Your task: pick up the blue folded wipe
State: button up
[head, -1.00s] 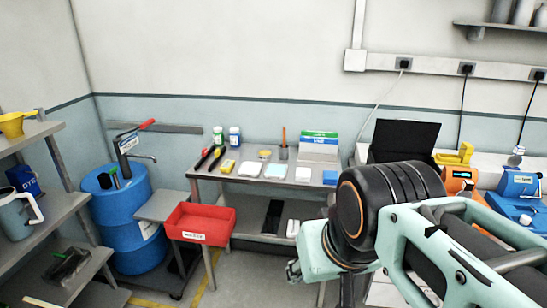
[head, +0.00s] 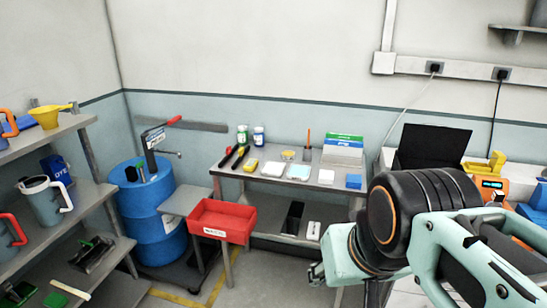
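Several flat folded pieces lie in a row on the steel table (head: 240,176) by the back wall. A pale blue one (head: 299,172) lies between a white one (head: 272,169) and another white one (head: 326,176). A stronger blue, thicker piece (head: 353,181) lies at the right end. At this size I cannot tell for certain which blue piece is the folded wipe. My gripper (head: 316,273) hangs low in front of the table's right part, below the tabletop and apart from the pieces. It is small, dark and partly hidden by my wrist, so its opening is unclear.
A red bin (head: 222,220) stands at the table's front left, near a blue drum (head: 155,215). Shelves with jugs (head: 45,198) fill the left side. Bottles (head: 258,136), black-handled tools and a box (head: 342,147) stand on the table. Bare floor lies before it.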

aim_at(353, 180)
jog(key=z, duration=0.55)
jog(key=i+j+z, duration=0.15)
jog(key=i+z, duration=0.15)
jog(key=z, duration=0.15)
jog(key=i+j+z, duration=0.25)
jog(key=z, duration=0.2)
jog(key=i+j+z, duration=0.25)
jog(key=j, duration=0.4)
jog(key=i+j+z, duration=0.15)
jog(key=i+j, duration=0.15)
jog(key=i+j+z, duration=0.1)
jog(key=j, duration=0.3)
jog(key=k+z, duration=0.1)
jog(key=z, duration=0.2)
jog(key=i+j+u, duration=0.45)
jog(key=k+l, duration=0.05)
jog(key=k, duration=0.05)
